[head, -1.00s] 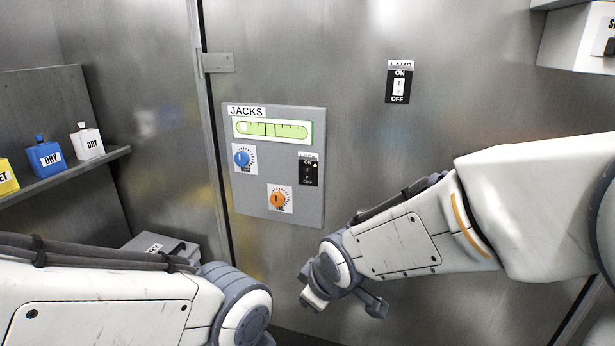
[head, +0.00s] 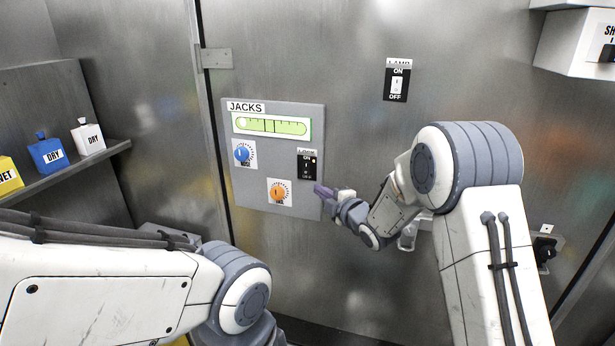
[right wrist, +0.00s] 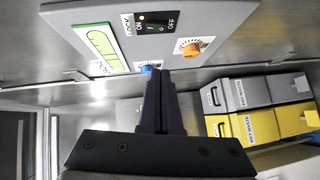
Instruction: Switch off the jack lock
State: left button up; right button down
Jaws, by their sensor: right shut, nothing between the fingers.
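The jack lock is a small black ON/OFF switch plate (head: 307,165) at the right edge of the grey JACKS panel (head: 250,198). In the right wrist view the lock switch (right wrist: 156,24) is tilted, with a small orange-red dot beside ON. I cannot tell for sure which way its rocker is pressed. My right gripper (head: 321,190) is just below and right of the switch, at the panel's right edge. Its dark fingers (right wrist: 158,74) are shut and empty, and look apart from the switch. My left arm shows at the lower left; its gripper is out of view.
The panel also holds a green level gauge (head: 270,125), a blue knob (head: 241,153) and an orange knob (head: 278,193). A LAMP switch (head: 397,82) is on the wall, upper right. Small bottles stand on the left shelf (head: 70,170). Grey and yellow boxes (right wrist: 250,124) show in the wrist view.

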jog(key=p, duration=0.5)
send_near(306, 169)
jog(key=w+a+f, duration=0.1)
jog(key=w+a, duration=0.1)
jog(key=a, duration=0.4)
jog(key=shift+w+d+f+p, duration=0.25)
jog(key=shift+w+d+p, duration=0.2)
jog(key=shift+w, duration=0.35)
jog(key=shift+w+d+f+p, duration=0.3)
jog(key=shift+w+d, duration=0.2)
jog(key=shift+w, duration=0.3)
